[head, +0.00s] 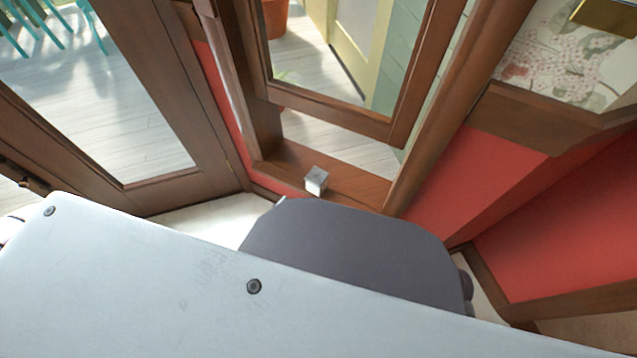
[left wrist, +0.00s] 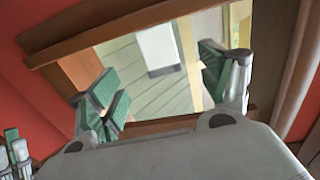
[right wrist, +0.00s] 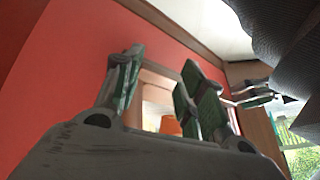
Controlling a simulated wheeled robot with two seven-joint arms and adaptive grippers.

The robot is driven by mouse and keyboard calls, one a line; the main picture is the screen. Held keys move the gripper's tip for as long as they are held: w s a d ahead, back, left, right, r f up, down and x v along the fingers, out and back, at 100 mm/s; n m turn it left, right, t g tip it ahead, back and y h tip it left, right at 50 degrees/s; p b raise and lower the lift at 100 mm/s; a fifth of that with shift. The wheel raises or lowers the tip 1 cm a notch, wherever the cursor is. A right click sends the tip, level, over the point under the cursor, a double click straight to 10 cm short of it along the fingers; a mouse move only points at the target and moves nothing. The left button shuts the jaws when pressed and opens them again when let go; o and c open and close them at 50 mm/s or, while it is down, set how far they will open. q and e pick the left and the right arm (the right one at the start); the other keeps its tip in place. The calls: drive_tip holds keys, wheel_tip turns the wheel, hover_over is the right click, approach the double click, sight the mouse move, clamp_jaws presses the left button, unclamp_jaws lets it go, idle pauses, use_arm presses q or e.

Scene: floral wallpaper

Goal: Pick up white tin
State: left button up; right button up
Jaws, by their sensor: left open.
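A small white tin (head: 316,180), box-shaped with a greyish side, stands on a brown wooden sill (head: 345,187) below a window in the head view. Neither gripper shows in the head view. In the left wrist view my left gripper (left wrist: 155,70) is open, with green-padded fingers apart. A white block-like shape (left wrist: 158,50) shows beyond them against pale siding; I cannot tell whether it is the tin. In the right wrist view my right gripper (right wrist: 160,72) is open, facing a red wall and a wooden frame, with nothing seen between its fingers.
A brown-framed glass door (head: 150,180) stands at left in the head view. Red wall panels (head: 470,180) with wooden trim are at right. An orange pot (head: 275,17) shows behind the glass. My own pale body covers the lower head view and hides the floor there.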

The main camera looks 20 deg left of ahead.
sight(312, 188)
use_arm(q)
drive_tip(key=b+x, duration=0.2)
drive_tip(key=x, duration=0.5)
drive_tip(key=shift+w+d, duration=0.1)
drive_tip(key=shift+w, duration=0.3)
drive_tip(key=shift+w+d+b, duration=0.15)
drive_tip(key=shift+w+b, duration=0.15)
drive_tip(key=shift+w, duration=0.1)
use_arm(e)
drive_tip(key=shift+m+t+y, duration=0.3)
drive_tip(key=shift+t+y, duration=0.1)
drive_tip(key=shift+t, duration=0.1)
drive_tip(key=f, duration=0.2)
drive_tip(key=a+f, duration=0.1)
drive_tip(key=f, duration=0.1)
drive_tip(key=shift+f, duration=0.4)
drive_tip(key=shift+w, duration=0.1)
use_arm(q)
drive_tip(key=shift+r+b+x, duration=0.2)
drive_tip(key=shift+b+x, duration=0.65)
drive_tip(key=shift+x, duration=0.6)
drive_tip(key=shift+b+x, duration=0.45)
drive_tip(key=shift+x, duration=0.65)
use_arm(e)
drive_tip(key=shift+w+a+f, duration=0.1)
drive_tip(key=shift+a+f, duration=0.1)
drive_tip(key=shift+f, duration=0.95)
use_arm(q)
drive_tip(key=shift+r, duration=0.1)
drive_tip(key=shift+c, duration=0.2)
